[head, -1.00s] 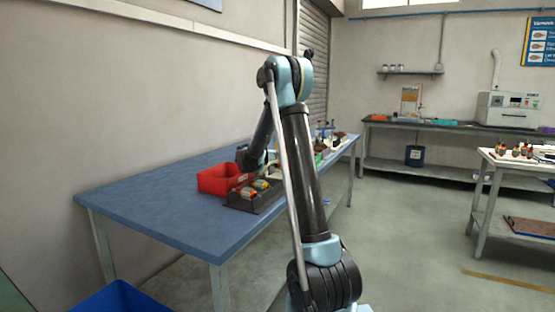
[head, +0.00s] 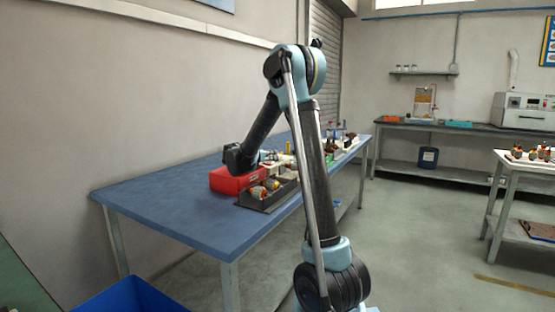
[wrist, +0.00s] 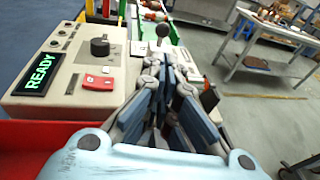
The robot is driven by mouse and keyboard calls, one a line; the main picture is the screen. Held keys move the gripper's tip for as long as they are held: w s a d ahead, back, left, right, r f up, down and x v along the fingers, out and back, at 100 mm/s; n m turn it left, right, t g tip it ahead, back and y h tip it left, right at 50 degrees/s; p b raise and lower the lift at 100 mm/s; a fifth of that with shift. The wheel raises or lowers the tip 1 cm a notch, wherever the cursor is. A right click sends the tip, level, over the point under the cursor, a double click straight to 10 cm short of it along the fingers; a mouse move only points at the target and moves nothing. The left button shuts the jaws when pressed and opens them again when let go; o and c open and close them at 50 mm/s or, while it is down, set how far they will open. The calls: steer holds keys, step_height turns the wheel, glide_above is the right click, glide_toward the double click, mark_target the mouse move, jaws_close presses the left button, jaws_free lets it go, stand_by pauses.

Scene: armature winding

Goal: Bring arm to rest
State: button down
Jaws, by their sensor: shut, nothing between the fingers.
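My arm reaches over the blue table (head: 165,213) in the head view, its elbow high and its wrist end low by the red bin (head: 228,182). My gripper's fingers are hidden in that view. In the wrist view my gripper (wrist: 168,68) is shut, with its dark blue finger pads folded together and nothing between them. It is just right of a cream control box (wrist: 60,58) with a green READY display (wrist: 40,74), a black knob and a red switch. A red bin wall (wrist: 25,142) shows at the lower left.
A dark tray (head: 252,204) with several armatures stands right of the red bin, by the table's front edge. Other items stand farther along the table. A blue bin (head: 135,296) is at the lower left. A side table (head: 510,168) stands right, with open floor (head: 425,220) between.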

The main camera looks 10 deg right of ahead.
steer(key=shift+s+a+r, duration=0.1)
steer(key=shift+s+a, duration=0.2)
steer(key=shift+a, duration=0.05)
steer(key=s+d+f+m+g+y, duration=0.2)
steer(key=s+d+m, duration=0.2)
steer(key=s, duration=0.5)
steer(key=s+d+f+m+g+y, duration=0.1)
steer(key=s+d+m+g, duration=0.1)
steer(key=s+d+m, duration=0.5)
steer(key=s+d+f+m+g+y, duration=0.2)
steer(key=s, duration=0.8)
steer(key=s+a+f+m+y, duration=0.2)
steer(key=s+f+m, duration=0.2)
steer(key=s, duration=0.4)
steer(key=s+a+f+m+g+y, duration=0.1)
steer(key=s+f+m, duration=0.3)
steer(key=s, duration=0.5)
steer(key=s+a+f+m+g+y, duration=0.1)
steer(key=s+a+f+m+y, duration=0.1)
steer(key=s+f+m, duration=0.3)
steer(key=s+y, duration=0.1)
steer(key=s, duration=0.2)
steer(key=shift+s+a+y, duration=0.3)
steer(key=shift+s+y, duration=0.05)
steer(key=shift+y, duration=0.05)
